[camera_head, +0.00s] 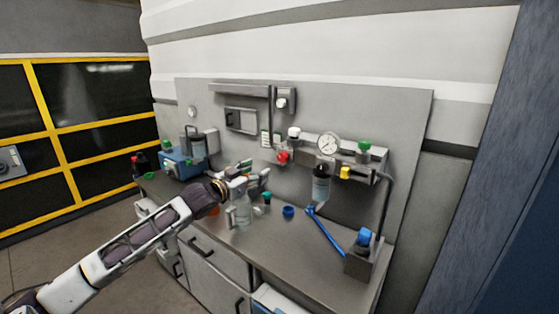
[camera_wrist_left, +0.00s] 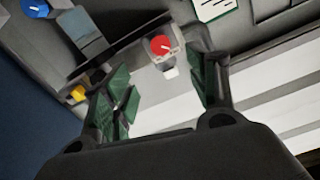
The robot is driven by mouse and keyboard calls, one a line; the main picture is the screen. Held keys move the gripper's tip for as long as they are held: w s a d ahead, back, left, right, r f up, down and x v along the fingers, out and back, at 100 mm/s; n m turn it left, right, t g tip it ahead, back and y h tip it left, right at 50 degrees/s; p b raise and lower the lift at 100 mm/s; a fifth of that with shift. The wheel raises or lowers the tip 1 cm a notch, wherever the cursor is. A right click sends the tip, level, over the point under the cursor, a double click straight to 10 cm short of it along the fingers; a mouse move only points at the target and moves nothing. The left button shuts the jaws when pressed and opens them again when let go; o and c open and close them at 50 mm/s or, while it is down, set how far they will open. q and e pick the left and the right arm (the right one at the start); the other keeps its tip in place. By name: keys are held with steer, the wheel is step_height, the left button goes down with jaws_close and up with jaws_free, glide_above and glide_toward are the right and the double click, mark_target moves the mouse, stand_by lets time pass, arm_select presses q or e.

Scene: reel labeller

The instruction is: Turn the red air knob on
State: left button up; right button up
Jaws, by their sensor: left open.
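The red air knob (camera_head: 283,156) is on the back panel of the bench, below a small white-topped fitting. In the left wrist view the round red knob (camera_wrist_left: 160,45) has a white mark on its face and sits on a pale block. My left gripper (camera_head: 257,174) is in front of the panel, to the left of and a little lower than the knob. In the left wrist view the left gripper's green-padded fingers (camera_wrist_left: 162,68) are spread, with nothing between them. The knob appears beyond the fingertips, apart from them. My right gripper is not in view.
A gauge (camera_head: 328,145), a green knob (camera_head: 364,146) and a yellow knob (camera_head: 345,173) are right of the red knob. A blue machine (camera_head: 178,165) stands left.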

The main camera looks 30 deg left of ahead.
arm_select(q)
steer(key=shift+r, duration=0.2)
steer(key=shift+w, duration=0.2)
glide_toward(281, 158)
steer(key=shift+w, duration=0.8)
steer(key=shift+w+d+r+p, duration=0.15)
steer(key=shift+w+p, duration=0.65)
steer(key=shift+w, duration=1.1)
steer(key=shift+w+d+p, duration=0.15)
steer(key=shift+w+p, duration=0.2)
steer(key=shift+w, duration=1.4)
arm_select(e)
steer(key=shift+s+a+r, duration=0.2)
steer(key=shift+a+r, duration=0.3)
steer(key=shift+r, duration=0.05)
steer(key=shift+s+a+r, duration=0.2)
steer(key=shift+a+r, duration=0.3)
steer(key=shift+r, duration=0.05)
